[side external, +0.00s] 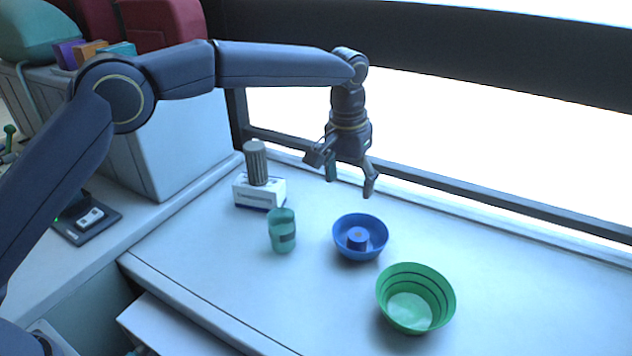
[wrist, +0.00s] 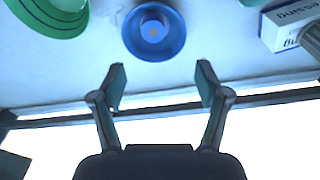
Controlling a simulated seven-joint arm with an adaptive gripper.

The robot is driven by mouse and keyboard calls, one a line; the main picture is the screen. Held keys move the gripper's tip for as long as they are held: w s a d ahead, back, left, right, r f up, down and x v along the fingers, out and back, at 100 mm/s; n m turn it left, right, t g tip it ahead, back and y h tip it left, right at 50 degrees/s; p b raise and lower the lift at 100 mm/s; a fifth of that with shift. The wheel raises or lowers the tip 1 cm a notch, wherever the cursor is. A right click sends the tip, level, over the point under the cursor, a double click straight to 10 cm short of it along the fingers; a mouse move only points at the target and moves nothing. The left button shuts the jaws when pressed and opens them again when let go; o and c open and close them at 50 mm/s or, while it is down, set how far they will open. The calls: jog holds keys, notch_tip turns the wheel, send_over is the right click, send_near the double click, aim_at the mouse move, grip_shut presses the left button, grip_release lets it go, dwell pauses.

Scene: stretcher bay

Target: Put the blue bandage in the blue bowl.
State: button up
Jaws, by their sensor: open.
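The blue bowl (side external: 374,225) stands on the white surface, near the middle of the side view. The blue bandage (side external: 357,239), a short roll with a tan centre, sits inside the bowl. In the wrist view the bowl (wrist: 133,38) is at the top with the bandage (wrist: 153,30) in it. My gripper (side external: 350,187) is open and empty, above the surface and behind the bowl. In the wrist view its fingers (wrist: 160,85) are spread apart, with nothing between them, and clear of the bowl.
A green bowl (side external: 440,284) stands front right of the blue bowl. A teal cup (side external: 282,236) stands to its left. A white box (side external: 262,191) with a grey ribbed roll (side external: 256,163) on it is farther back left. A dark rail (side external: 470,187) runs along the back edge.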

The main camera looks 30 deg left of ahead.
jog(key=s+a+r+t, duration=0.2)
jog(key=s+a+r, duration=1.2)
jog(key=s+a, duration=0.15)
jog(key=s+a+f+n+t, duration=0.1)
jog(key=s+a, duration=0.3)
jog(key=s, duration=0.4)
jog(key=s+a+f+t, duration=0.1)
jog(key=s+a+f, duration=0.3)
jog(key=s, duration=0.5)
jog(key=shift+s+a+f+n, duration=0.25)
jog(key=shift+a+n, duration=0.15)
jog(key=shift+a, duration=0.1)
